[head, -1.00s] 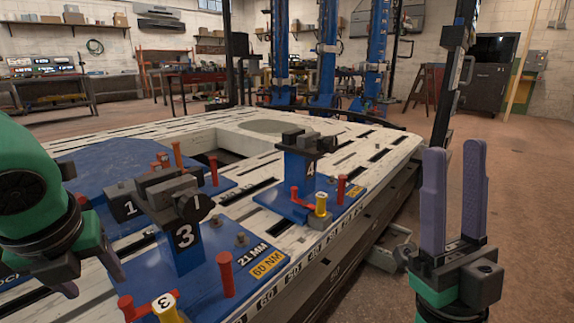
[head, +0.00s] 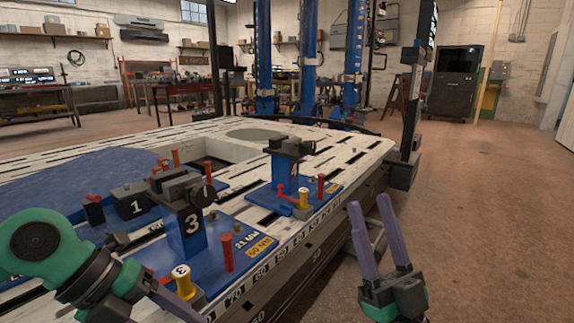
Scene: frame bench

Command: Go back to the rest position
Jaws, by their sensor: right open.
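My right gripper (head: 371,206) is open and empty, its two purple fingers pointing up, over the floor just off the bench's right edge. My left gripper (head: 178,298) is at the lower left, beside the front of the stand marked 3 (head: 190,228). Its purple fingers are partly hidden, so I cannot tell whether it is open. The frame bench (head: 345,150) is a pale slotted deck with numbered stands on blue plates.
The stand marked 4 (head: 286,168) and the block marked 1 (head: 134,204) are also on the bench. Red and yellow pegs stand around them. Blue posts (head: 308,60) rise behind the bench. The floor (head: 480,220) at the right is clear.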

